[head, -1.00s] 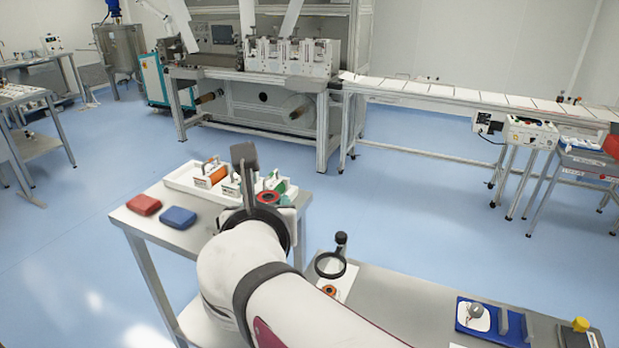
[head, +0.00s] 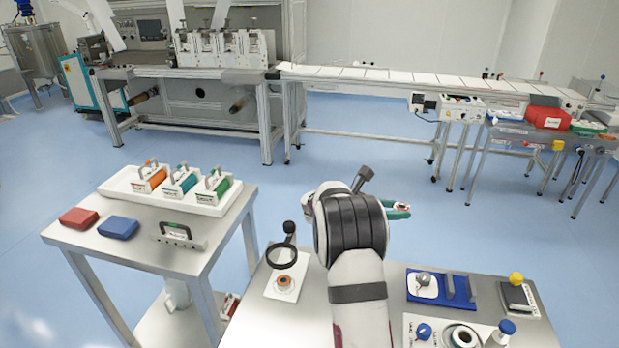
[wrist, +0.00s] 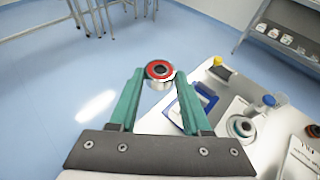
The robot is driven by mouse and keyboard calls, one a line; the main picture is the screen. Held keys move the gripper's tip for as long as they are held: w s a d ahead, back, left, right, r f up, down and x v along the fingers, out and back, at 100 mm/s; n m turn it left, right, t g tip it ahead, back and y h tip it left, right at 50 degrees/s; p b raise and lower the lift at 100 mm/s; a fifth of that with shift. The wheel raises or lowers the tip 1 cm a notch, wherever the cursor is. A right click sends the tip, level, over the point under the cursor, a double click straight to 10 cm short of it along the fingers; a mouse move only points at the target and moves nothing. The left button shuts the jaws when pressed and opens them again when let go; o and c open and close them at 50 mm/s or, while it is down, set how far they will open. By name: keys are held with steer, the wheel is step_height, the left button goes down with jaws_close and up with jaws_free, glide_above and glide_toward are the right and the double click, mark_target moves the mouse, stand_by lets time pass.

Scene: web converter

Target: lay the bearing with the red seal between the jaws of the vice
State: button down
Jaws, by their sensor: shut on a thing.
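The bearing with the red seal (wrist: 158,71) is a silvery ring with a red face and dark bore. My gripper (wrist: 156,78) is shut on it with green fingers, one on each side. In the head view the bearing (head: 402,206) and green fingertips show beyond my wrist, above and past the bench's far edge. In the wrist view the blue base (wrist: 203,97) is partly hidden by a finger.
A white tray (head: 412,323) at the front holds another bearing (head: 463,336) and blue-topped items. A yellow-knobbed dark block (head: 517,296) is right of the vice. The left table (head: 150,250) bears a tray with several handled items.

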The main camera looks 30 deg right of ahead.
steer(key=s+d+f+m+g, duration=0.2)
steer(key=s+d+f, duration=0.1)
steer(key=s+f, duration=0.1)
steer(key=s+d+f+m+g+y, duration=0.1)
steer(key=s+d+f+g, duration=0.1)
steer(key=s+d+f, duration=0.2)
steer(key=s+d+f+m+g+y, duration=0.1)
steer(key=s+d+f+m+g, duration=0.1)
steer(key=s+d+f, duration=0.2)
steer(key=shift+s+d+f+m, duration=0.15)
steer(key=shift+s+f, duration=0.1)
steer(key=shift+s, duration=0.45)
steer(key=shift+s+d+f+m, duration=0.1)
steer(key=shift+s+f+m, duration=0.1)
steer(key=shift+s, duration=0.45)
steer(key=shift+f, duration=2.85)
steer(key=shift+c, duration=0.2)
jaws_free()
steer(key=shift+r, duration=3.5)
